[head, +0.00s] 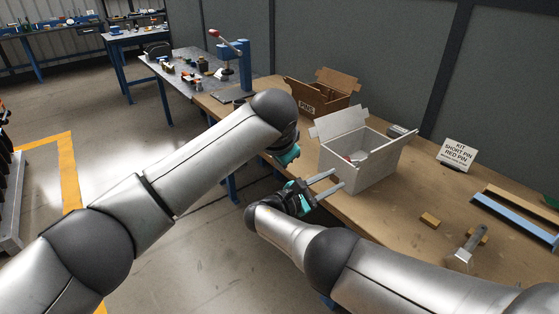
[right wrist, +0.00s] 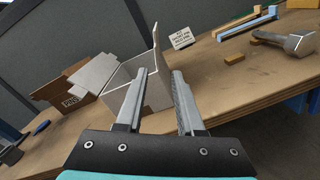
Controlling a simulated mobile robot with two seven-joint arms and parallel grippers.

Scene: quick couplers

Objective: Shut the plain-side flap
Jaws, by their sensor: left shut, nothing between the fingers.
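A white open carton (head: 358,180) stands at the near edge of the wooden workbench. One wide flap (head: 340,122) stands up and leans outward at its far left side; it also shows in the right wrist view (right wrist: 97,76). In that view another flap (right wrist: 156,45) stands up at the carton's right side. I cannot tell which one is the plain side. My right gripper (head: 338,180) is open and empty, its fingertips close to the carton's near wall. My left gripper (head: 287,156) is shut and empty, left of the carton; its fingers are mostly hidden behind my arm.
A brown open carton marked PINS (head: 312,100) stands behind the white one. To the right are a kit sign (head: 457,153), a small wooden block (head: 430,220), a metal-headed tool (head: 465,248) and a blue bar (head: 510,218). Some bench between them is clear.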

